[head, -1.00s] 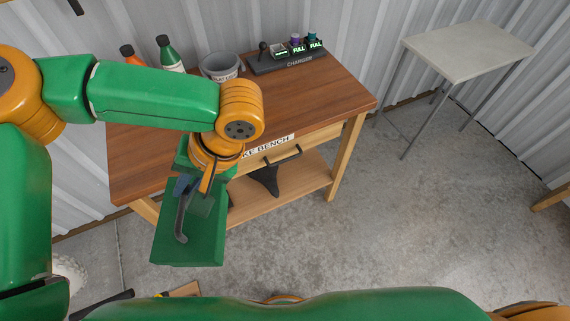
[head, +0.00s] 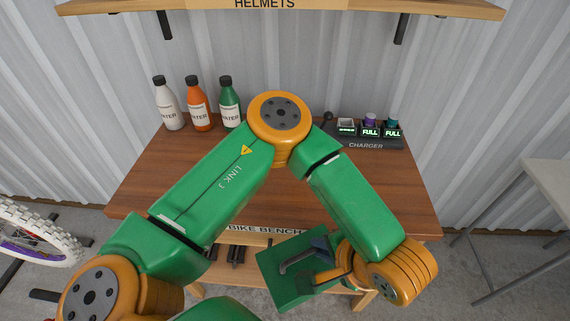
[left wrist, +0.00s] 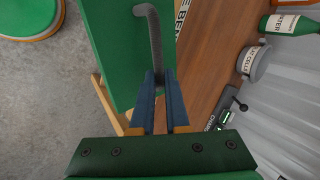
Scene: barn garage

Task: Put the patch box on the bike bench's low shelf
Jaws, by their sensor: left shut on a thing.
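The patch box appears to be the green box (head: 285,272) with a grey bar handle, in front of the bike bench (head: 130,190). My left gripper (head: 318,250) is shut on the handle, and the box hangs tilted in the head view. In the left wrist view the blue fingers of my left gripper (left wrist: 160,82) close on the grey handle (left wrist: 154,35), with the green box's face beside it. The low shelf (head: 222,270) is mostly hidden behind my arm and the box; dark objects show there. My right gripper is not in view.
On the bench top stand several bottles (head: 199,110) and a charger (head: 368,138) at the back. A grey side table (head: 550,180) stands at the right. A bike wheel (head: 40,235) is at the left. A helmet shelf (head: 300,8) hangs above.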

